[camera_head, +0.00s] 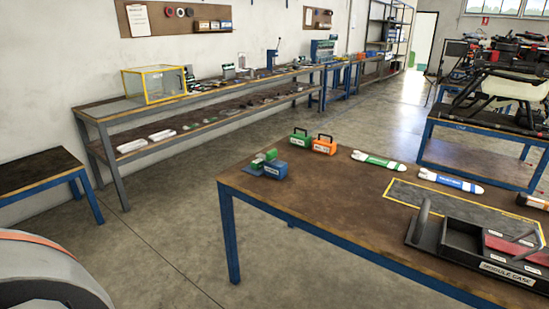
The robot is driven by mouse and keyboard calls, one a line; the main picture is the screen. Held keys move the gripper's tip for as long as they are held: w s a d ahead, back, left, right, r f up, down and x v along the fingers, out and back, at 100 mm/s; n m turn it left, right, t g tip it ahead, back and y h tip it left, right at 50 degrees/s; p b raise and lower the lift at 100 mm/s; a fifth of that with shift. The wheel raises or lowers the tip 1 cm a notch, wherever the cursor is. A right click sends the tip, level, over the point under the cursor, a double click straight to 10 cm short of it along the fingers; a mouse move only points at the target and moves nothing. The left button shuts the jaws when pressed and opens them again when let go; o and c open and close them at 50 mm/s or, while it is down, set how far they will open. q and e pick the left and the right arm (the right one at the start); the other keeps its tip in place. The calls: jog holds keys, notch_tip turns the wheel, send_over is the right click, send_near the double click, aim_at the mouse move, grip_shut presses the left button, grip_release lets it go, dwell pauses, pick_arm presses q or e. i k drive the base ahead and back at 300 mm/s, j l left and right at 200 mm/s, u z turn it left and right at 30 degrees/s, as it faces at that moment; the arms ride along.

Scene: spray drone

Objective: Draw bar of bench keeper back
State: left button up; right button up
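A small blue block with a green part and a flat base (275,169) sits at the left corner of the brown-topped table (330,200). It may be the bench keeper, but its label is too small to read. I cannot make out a separate bar or its position. Neither of my grippers is in view.
A green box (300,142) and an orange box (324,145), both handled, stand behind it. Green-white (378,162) and blue-white (450,181) cylinders lie to the right, near a black module case (480,245). A long workbench (220,90) lines the wall; floor lies between.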

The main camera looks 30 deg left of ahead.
aim_at(270, 156)
jog(key=i+j, duration=0.1)
jog(key=j, duration=0.35)
jog(key=i+j, duration=0.1)
jog(key=j, duration=0.3)
jog(key=i+j, duration=0.1)
jog(key=j, duration=0.35)
jog(key=i+j, duration=0.1)
jog(key=j, duration=0.35)
